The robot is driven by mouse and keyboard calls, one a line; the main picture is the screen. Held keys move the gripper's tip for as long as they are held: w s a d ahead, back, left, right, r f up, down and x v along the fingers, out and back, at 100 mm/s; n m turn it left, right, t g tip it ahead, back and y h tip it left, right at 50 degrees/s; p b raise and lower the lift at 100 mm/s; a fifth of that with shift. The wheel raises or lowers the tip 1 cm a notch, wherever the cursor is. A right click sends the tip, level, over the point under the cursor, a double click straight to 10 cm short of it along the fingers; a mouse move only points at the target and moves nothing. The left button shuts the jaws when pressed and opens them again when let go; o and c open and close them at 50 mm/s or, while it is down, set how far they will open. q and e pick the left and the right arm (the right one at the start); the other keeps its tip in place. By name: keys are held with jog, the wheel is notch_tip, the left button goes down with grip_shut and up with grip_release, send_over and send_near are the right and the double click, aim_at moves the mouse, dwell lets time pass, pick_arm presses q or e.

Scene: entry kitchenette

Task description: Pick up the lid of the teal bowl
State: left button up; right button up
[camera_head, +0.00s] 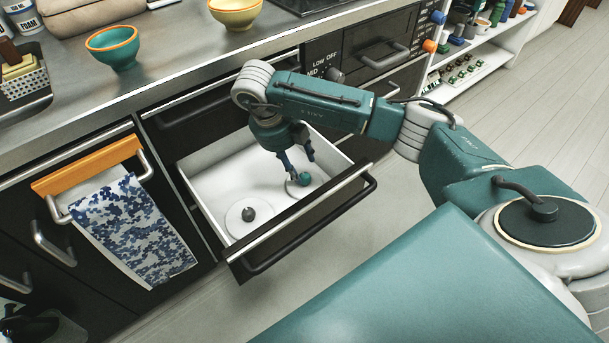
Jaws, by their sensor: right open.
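The teal bowl (113,49), with an orange rim, stands on the counter at the upper left. A lid with a teal knob (304,179) lies in the open white drawer, toward its right side. My right gripper (300,167) reaches down into the drawer with its fingers apart, right at this knob. The fingers partly cover the lid, and I cannot tell whether they touch it. My left gripper is not in view.
A second, pale lid with a dark grey knob (248,214) lies in the drawer (207,181), left of my gripper. A yellow bowl (236,13) stands on the counter. The drawer's front and handle (315,228) stick out. A patterned towel (133,228) hangs at left.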

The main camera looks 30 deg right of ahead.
aim_at(303, 175)
jog(key=b+x, duration=0.1)
jog(key=x, duration=0.5)
jog(key=shift+f, duration=0.15)
jog(key=shift+c, duration=0.3)
jog(key=c, duration=1.1)
